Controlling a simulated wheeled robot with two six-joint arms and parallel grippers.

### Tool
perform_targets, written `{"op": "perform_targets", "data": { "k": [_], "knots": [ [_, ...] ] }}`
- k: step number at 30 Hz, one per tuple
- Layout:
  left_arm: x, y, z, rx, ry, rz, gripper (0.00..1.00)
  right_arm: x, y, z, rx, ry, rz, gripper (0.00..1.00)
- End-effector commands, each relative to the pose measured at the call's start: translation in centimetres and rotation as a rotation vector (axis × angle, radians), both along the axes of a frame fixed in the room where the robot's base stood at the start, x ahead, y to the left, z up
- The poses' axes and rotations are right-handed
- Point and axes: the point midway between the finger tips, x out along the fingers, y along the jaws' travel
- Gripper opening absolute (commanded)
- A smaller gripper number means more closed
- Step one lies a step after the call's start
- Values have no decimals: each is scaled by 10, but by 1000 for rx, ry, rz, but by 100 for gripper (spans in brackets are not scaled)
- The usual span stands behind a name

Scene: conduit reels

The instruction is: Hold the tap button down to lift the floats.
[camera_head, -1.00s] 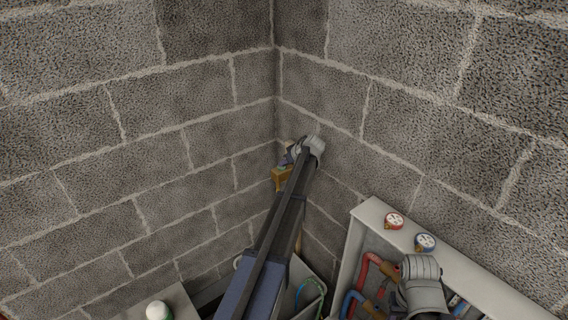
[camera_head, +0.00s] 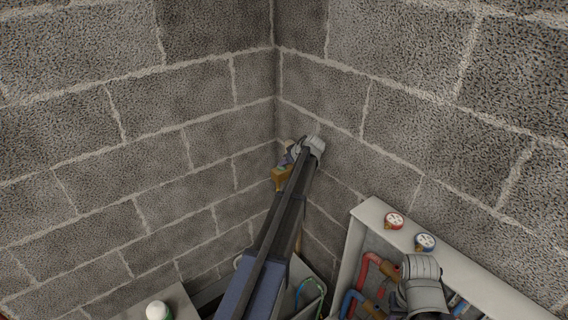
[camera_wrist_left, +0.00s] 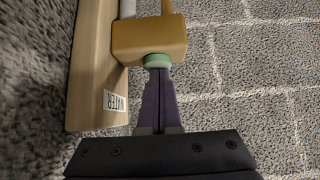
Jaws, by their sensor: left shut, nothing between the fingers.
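In the left wrist view, a yellow tap body (camera_wrist_left: 150,40) carries a round green button (camera_wrist_left: 157,60). My left gripper (camera_wrist_left: 157,74) is shut and empty, and its purple fingertips are at the green button, seemingly touching it. Whether the button is pressed in cannot be told. In the head view, the yellow tap (camera_head: 279,176) shows by the wall corner beside my left gripper (camera_head: 288,160), mostly hidden by my left arm. No floats can be made out. My right gripper does not show.
A tan board (camera_wrist_left: 93,70) with a WATER label (camera_wrist_left: 115,101) stands beside the tap. A pale frame (camera_head: 375,212) at the lower right bears a red gauge (camera_head: 393,221) and a blue gauge (camera_head: 425,242), with red and blue pipes inside. Block walls close in behind.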

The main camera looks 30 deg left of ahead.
Motion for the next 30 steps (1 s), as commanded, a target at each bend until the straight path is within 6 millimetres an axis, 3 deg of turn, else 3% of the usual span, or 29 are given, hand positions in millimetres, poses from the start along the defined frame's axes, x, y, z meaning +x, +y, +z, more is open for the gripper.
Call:
{"op": "perform_targets", "data": {
  "k": [30],
  "knots": [
    [-2, 0, 4, -8, 3, 3, 0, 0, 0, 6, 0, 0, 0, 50]
  ]
}}
